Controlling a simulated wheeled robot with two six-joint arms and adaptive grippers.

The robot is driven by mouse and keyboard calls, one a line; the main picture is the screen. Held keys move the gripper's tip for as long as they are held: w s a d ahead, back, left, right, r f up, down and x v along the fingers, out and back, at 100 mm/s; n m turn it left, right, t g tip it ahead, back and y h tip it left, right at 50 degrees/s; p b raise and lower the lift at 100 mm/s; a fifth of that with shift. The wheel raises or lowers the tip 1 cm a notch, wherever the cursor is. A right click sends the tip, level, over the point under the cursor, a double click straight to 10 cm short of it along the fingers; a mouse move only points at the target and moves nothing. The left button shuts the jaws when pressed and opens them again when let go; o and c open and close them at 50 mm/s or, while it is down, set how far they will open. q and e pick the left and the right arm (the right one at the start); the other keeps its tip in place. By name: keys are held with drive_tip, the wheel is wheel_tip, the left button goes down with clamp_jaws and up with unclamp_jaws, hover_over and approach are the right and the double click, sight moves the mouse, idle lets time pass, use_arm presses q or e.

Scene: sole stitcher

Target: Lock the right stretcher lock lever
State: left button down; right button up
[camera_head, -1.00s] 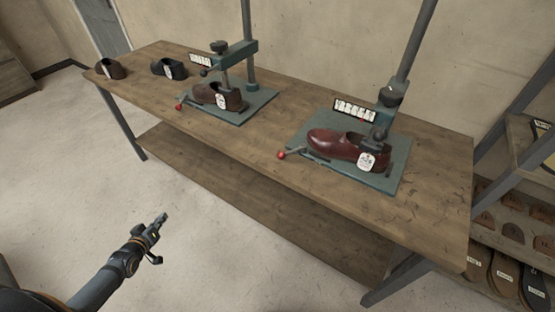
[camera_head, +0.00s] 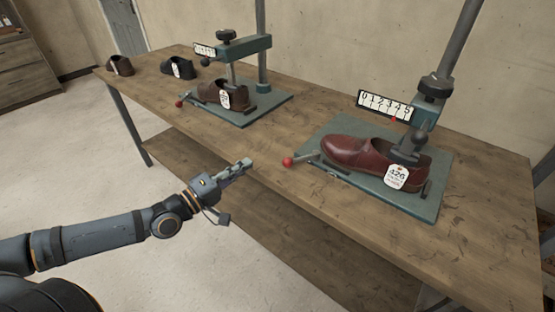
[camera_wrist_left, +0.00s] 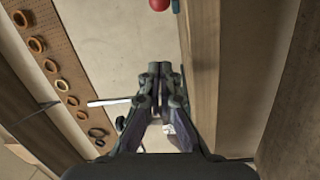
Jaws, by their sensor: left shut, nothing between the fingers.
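The right stretcher (camera_head: 436,172) stands on a green base plate on the table, with a dark red shoe (camera_head: 362,158) on it. Its lock lever (camera_head: 303,158) has a red ball knob (camera_head: 288,162) and points left toward the table's front edge. A red ball also shows at the top of the left wrist view (camera_wrist_left: 159,4). My left gripper (camera_head: 247,164) is shut and empty, in front of the table edge and left of the knob, apart from it. In the left wrist view its fingers (camera_wrist_left: 159,70) are together. My right gripper is not in view.
The left stretcher (camera_head: 245,50) with a brown shoe (camera_head: 212,92) and its own red-knobbed lever (camera_head: 180,102) stands farther back on the wooden table (camera_head: 272,150). Two more shoes are at the far left end. A lower shelf (camera_head: 215,178) lies under the table.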

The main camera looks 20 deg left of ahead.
sight(276, 168)
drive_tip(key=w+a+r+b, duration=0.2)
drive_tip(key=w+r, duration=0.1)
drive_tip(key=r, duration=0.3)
use_arm(q)
drive_tip(key=w, duration=0.3)
drive_tip(key=shift+w+d+r, duration=0.1)
drive_tip(key=shift+w+d, duration=0.15)
drive_tip(key=shift+d, duration=0.1)
drive_tip(key=shift+w+d, duration=0.2)
drive_tip(key=shift+d, duration=0.05)
drive_tip(key=p+x, duration=0.1)
drive_tip(key=x, duration=0.1)
drive_tip(key=p+x, duration=0.1)
drive_tip(key=x, duration=0.2)
drive_tip(key=shift+d+r, duration=0.2)
drive_tip(key=shift+d, duration=0.15)
drive_tip(key=shift+s+d+f+p, duration=0.2)
drive_tip(key=shift+s+d, duration=0.2)
drive_tip(key=shift+d, duration=0.2)
drive_tip(key=shift+s+d+f+p, duration=0.25)
drive_tip(key=shift+s+d, duration=0.15)
drive_tip(key=shift+d, duration=0.2)
drive_tip(key=shift+s+d+f, duration=0.15)
drive_tip(key=shift+s+d, duration=0.15)
drive_tip(key=shift+s, duration=0.05)
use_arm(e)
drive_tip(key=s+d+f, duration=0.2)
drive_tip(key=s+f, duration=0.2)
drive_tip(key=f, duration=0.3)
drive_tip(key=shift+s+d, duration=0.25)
